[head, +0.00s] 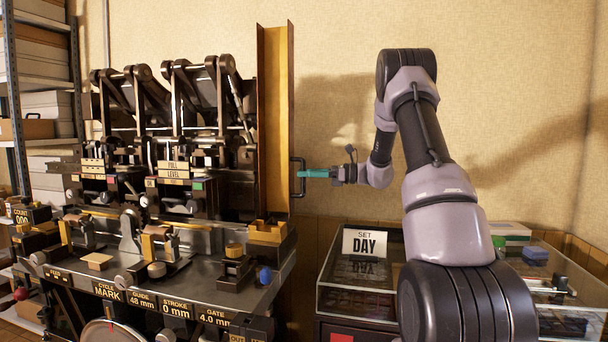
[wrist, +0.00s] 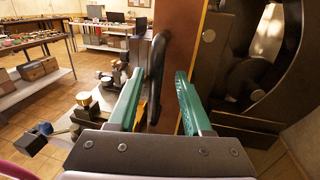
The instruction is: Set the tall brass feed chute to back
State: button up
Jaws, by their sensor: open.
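The tall brass feed chute (head: 275,120) stands upright at the right end of the press in the head view. A black D-shaped handle (head: 303,178) sticks out from its right side. My gripper (head: 301,173) reaches in from the right, with its teal fingertips at the handle. In the wrist view my gripper (wrist: 160,76) is open, its two fingers apart. The dark handle (wrist: 157,68) shows between them, nearer the left finger, against the chute's brown side (wrist: 183,45). I cannot tell whether a finger touches the handle. The chute's foot is partly hidden behind a brass block.
The press bed (head: 190,265) carries several small blocks and knobs, with a label row along its front. A glass-topped case (head: 340,300) with a "SET DAY" card (head: 365,243) stands right of the press, below my arm. Shelving (head: 40,80) is at far left.

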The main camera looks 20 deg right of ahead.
jog(key=v, duration=0.9)
jog(key=shift+d, duration=0.4)
jog(key=shift+s, duration=0.1)
jog(key=s+a+r+n+g+h, duration=0.2)
jog(key=s+a+r+n+h, duration=0.15)
jog(key=s+a, duration=0.35)
jog(key=s+a+r+n+g+h, duration=0.25)
jog(key=s+a+n, duration=0.3)
jog(key=s, duration=0.35)
jog(key=s+n+t+h, duration=0.6)
jog(key=s+n+h, duration=0.2)
jog(key=s, duration=1)
jog(key=shift+d+n+h, duration=0.4)
jog(key=shift+d+h, duration=0.1)
